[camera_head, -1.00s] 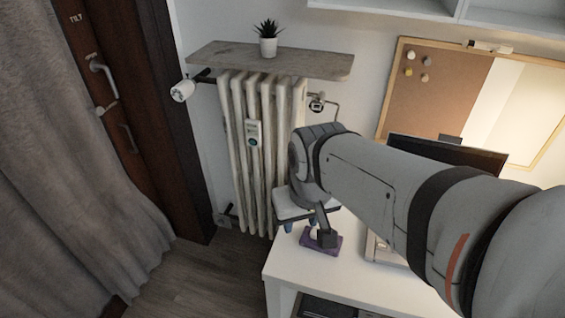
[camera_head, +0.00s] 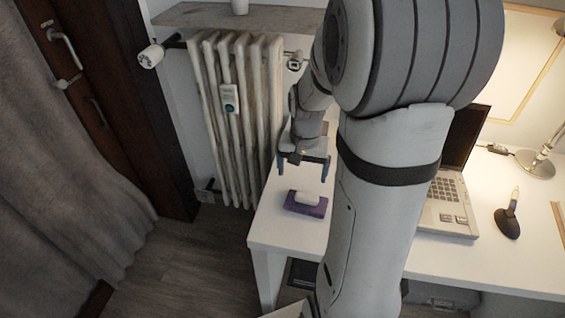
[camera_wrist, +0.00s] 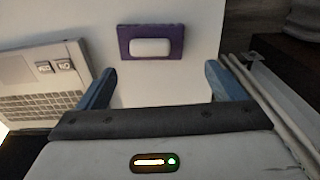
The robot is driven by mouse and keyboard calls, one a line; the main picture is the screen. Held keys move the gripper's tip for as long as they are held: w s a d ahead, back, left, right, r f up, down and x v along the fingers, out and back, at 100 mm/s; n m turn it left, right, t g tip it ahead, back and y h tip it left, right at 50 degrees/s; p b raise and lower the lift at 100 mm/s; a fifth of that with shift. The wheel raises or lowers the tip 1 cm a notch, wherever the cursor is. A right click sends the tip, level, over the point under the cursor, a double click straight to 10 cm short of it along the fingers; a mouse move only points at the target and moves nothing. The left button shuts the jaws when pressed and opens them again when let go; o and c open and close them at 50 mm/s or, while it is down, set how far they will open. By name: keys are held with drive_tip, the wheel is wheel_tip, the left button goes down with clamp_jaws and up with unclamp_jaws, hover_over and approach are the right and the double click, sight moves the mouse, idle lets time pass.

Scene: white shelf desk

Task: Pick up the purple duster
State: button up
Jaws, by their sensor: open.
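The purple duster (camera_head: 291,207) lies flat on the white desk near its left end, with a white block on top. In the wrist view the duster (camera_wrist: 123,42) sits beyond the fingertips, roughly centred between them and apart from them. My gripper (camera_head: 304,168) is open and empty, above the desk and a little behind the duster in the head view. In the wrist view both blue fingers of my gripper (camera_wrist: 161,72) stand wide apart.
A laptop (camera_head: 447,205) stands on the desk right of my arm. A dark pen stand (camera_head: 508,220) and a lamp (camera_head: 540,160) are farther right. A radiator (camera_head: 236,120) stands close behind the desk's left end. The desk (camera_head: 275,235) is bare around the duster.

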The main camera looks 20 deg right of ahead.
sight(307, 195)
drive_tip(key=shift+m, duration=0.5)
drive_tip(key=f, duration=0.1)
drive_tip(key=d+f, duration=0.1)
drive_tip(key=w+f, duration=0.1)
drive_tip(key=shift+d+f, duration=0.35)
drive_tip(key=shift+d, duration=0.05)
drive_tip(key=f, duration=0.4)
drive_tip(key=s+f, duration=0.1)
drive_tip(key=f, duration=0.2)
drive_tip(key=shift+d+b, duration=0.15)
drive_tip(key=shift+b, duration=0.25)
drive_tip(key=c, duration=1.1)
